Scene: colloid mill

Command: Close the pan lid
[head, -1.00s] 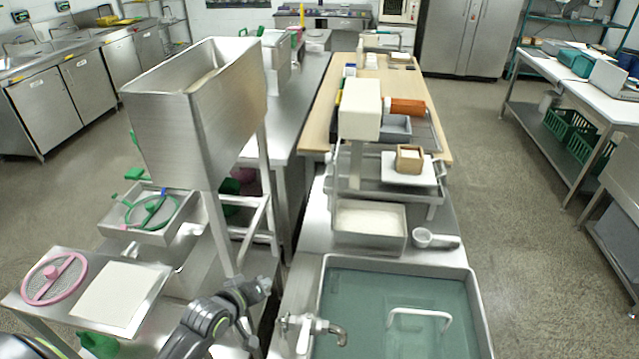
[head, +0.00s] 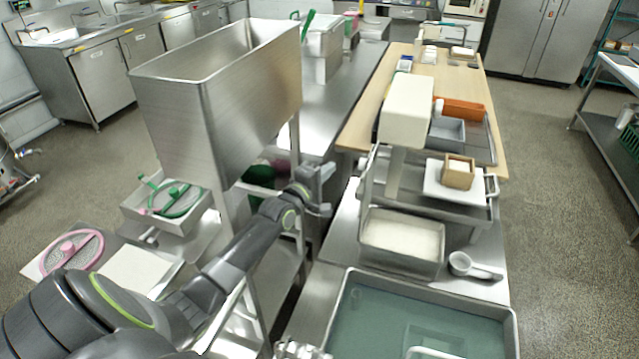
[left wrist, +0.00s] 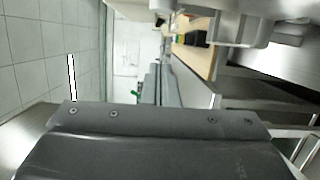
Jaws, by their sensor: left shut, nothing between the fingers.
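I cannot tell for sure which vessel is the pan or which part is its lid. A steel pan of white contents (head: 402,240) stands on the middle bench, with a metal frame and a white block (head: 407,108) above it. In front is a large steel basin (head: 512,318) with a teal surface and a pale U-shaped handle (head: 430,352), cut off by the lower edge. My left gripper (head: 320,188) is shut and empty, left of the white-filled pan and apart from it. The left wrist view shows mostly the dark gripper body (left wrist: 160,125).
A tall steel hopper (head: 215,105) stands close to my left arm. A metal scoop (head: 472,266) lies right of the white-filled pan. Behind are a white board with a small wooden box (head: 458,172) and an orange container (head: 463,108).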

